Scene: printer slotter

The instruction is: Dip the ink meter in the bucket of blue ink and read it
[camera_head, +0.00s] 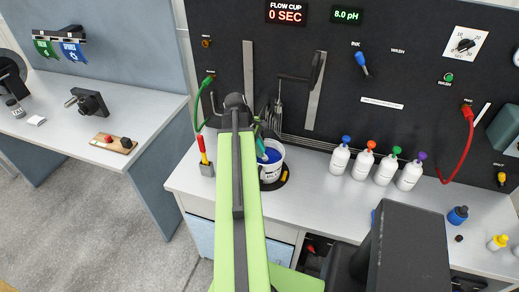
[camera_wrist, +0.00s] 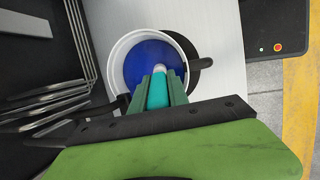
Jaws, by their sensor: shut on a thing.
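The white bucket (camera_head: 274,172) of blue ink stands on the counter just beyond my arm in the head view. It also shows in the wrist view, with its white rim (camera_wrist: 117,60) around the blue ink (camera_wrist: 140,58). My gripper (camera_wrist: 159,80) is over the bucket, its green fingers shut on a teal rod (camera_wrist: 157,92) with a pale tip, which looks like the ink meter. The tip lies against the blue ink in the picture; I cannot tell whether it touches the ink. A panel display (camera_head: 346,15) reads 8.0 pH.
Metal rods (camera_wrist: 80,50) run close to the bucket. A red display (camera_head: 286,12) reads FLOW CUP 0 SEC.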

